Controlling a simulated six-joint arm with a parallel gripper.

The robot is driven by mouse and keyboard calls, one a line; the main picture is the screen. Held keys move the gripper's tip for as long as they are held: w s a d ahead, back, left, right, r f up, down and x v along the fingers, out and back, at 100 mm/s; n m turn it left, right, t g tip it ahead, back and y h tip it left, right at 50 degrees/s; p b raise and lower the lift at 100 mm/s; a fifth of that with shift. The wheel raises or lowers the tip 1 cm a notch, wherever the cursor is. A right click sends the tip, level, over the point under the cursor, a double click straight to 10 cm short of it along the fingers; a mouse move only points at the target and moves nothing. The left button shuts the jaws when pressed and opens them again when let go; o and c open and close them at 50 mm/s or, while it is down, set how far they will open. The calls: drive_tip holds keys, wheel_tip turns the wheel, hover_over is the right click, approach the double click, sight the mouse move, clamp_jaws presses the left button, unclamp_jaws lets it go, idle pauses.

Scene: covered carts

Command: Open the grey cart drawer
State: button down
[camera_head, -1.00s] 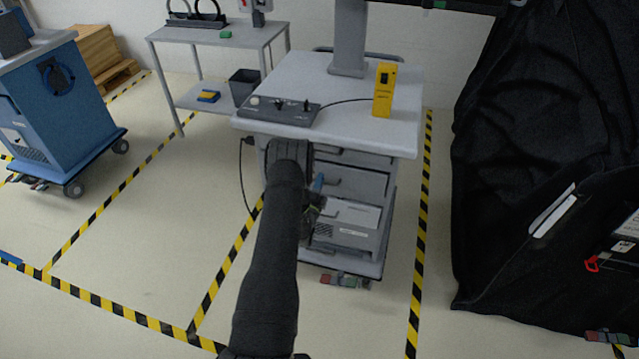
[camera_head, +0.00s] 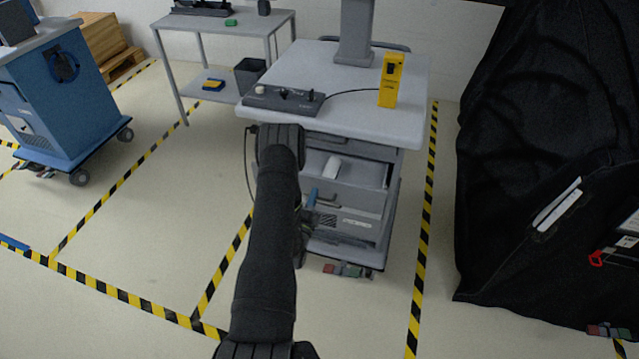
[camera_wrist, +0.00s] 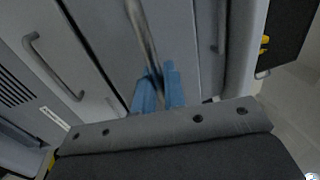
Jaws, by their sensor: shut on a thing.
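The grey cart (camera_head: 395,120) stands in the middle of the head view. One of its drawers (camera_head: 362,198) is pulled out, and its inside shows from above with a white object (camera_head: 331,166) in it. My gripper (camera_head: 312,198) is at this drawer's front, partly hidden by my arm. In the wrist view, the blue fingertips of my gripper (camera_wrist: 158,88) are shut around the drawer's bar handle (camera_wrist: 143,35). A second handle (camera_wrist: 52,65) shows to the left there, apart from my fingers.
A control panel (camera_head: 284,99) and a yellow device (camera_head: 390,80) stand on top. A black covered cart (camera_head: 530,170) is at right, a blue cart (camera_head: 60,100) at left. Striped floor lies between.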

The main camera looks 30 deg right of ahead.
drive_tip(key=r+v, duration=0.2)
drive_tip(key=v, duration=0.9)
drive_tip(key=shift+s+a, duration=0.2)
drive_tip(key=shift+a, duration=0.05)
drive_tip(key=c, duration=1.6)
unclamp_jaws()
drive_tip(key=o, duration=0.4)
drive_tip(key=shift+a+r, duration=0.1)
drive_tip(key=shift+r, duration=0.05)
drive_tip(key=o, duration=0.4)
drive_tip(key=shift+a+r+n, duration=0.15)
drive_tip(key=shift+a+n, duration=0.1)
drive_tip(key=shift+n, duration=0.35)
drive_tip(key=o, duration=0.8)
drive_tip(key=s+a+r+n+g+y, duration=0.1)
drive_tip(key=s+a+r+n+y, duration=0.1)
drive_tip(key=n, duration=0.5)
drive_tip(key=shift+s+a+r+g+y, duration=0.4)
drive_tip(key=shift+a+r, duration=0.3)
drive_tip(key=shift+a, duration=0.35)
drive_tip(key=s+a+r+n+g+y, duration=0.25)
drive_tip(key=s+a+r+n, duration=0.2)
drive_tip(key=s+n, duration=0.5)
drive_tip(key=x, duration=1)
drive_tip(key=shift+w, duration=0.2)
